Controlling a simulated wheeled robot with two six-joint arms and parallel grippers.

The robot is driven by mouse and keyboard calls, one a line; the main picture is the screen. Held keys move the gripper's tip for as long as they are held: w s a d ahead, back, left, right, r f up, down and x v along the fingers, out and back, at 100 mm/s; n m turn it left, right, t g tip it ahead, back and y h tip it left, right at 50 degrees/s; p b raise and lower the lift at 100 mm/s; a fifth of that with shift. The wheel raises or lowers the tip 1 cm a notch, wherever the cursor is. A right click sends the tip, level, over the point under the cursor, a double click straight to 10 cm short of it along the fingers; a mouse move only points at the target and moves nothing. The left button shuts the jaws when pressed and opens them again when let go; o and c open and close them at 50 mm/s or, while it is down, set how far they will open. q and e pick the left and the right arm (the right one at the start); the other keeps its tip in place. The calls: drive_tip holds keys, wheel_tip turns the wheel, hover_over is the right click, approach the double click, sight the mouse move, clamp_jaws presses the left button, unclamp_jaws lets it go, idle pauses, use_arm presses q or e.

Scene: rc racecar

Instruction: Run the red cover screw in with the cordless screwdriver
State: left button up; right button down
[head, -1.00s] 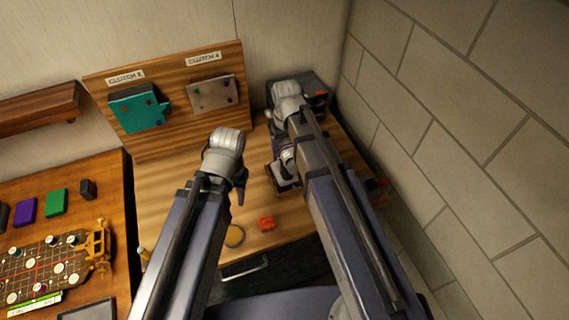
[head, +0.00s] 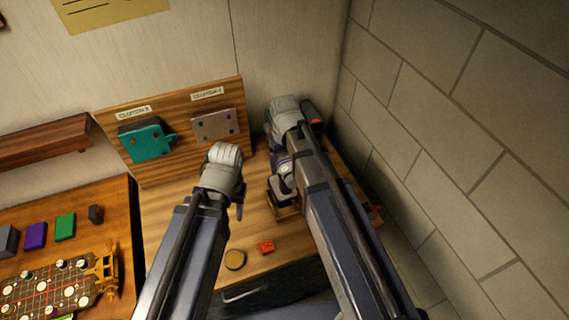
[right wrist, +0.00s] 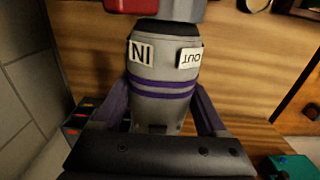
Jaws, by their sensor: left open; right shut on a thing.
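My right gripper (right wrist: 160,103) is shut on the grey cordless screwdriver (right wrist: 160,62), a round body with two purple bands and IN and OUT labels. In the head view my right arm covers most of that hand and the tool, over the back right of the bench. My left gripper (head: 238,207) is open and empty above the bench. A teal plate (head: 150,144) and a grey plate (head: 215,128) on the upright board carry small coloured dots, some reddish. I cannot tell which, if any, is the red cover screw. The screwdriver's tip is not clear.
The wooden bench (head: 205,257) holds a red block (head: 266,247) and a round yellowish disc (head: 235,260) near its front. A second table at left has purple (head: 35,236) and green (head: 65,227) blocks. A brick wall (head: 450,130) closes off the right side.

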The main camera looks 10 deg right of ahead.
sight(284, 155)
use_arm(q)
drive_tip(key=shift+r+p, duration=1)
drive_tip(key=shift+r, duration=0.55)
use_arm(e)
drive_tip(key=shift+r, duration=1.55)
drive_tip(key=shift+r+p, duration=2.25)
use_arm(q)
wheel_tip(284, 155, up, 4)
drive_tip(key=shift+r, duration=0.25)
use_arm(e)
drive_tip(key=shift+f, duration=0.1)
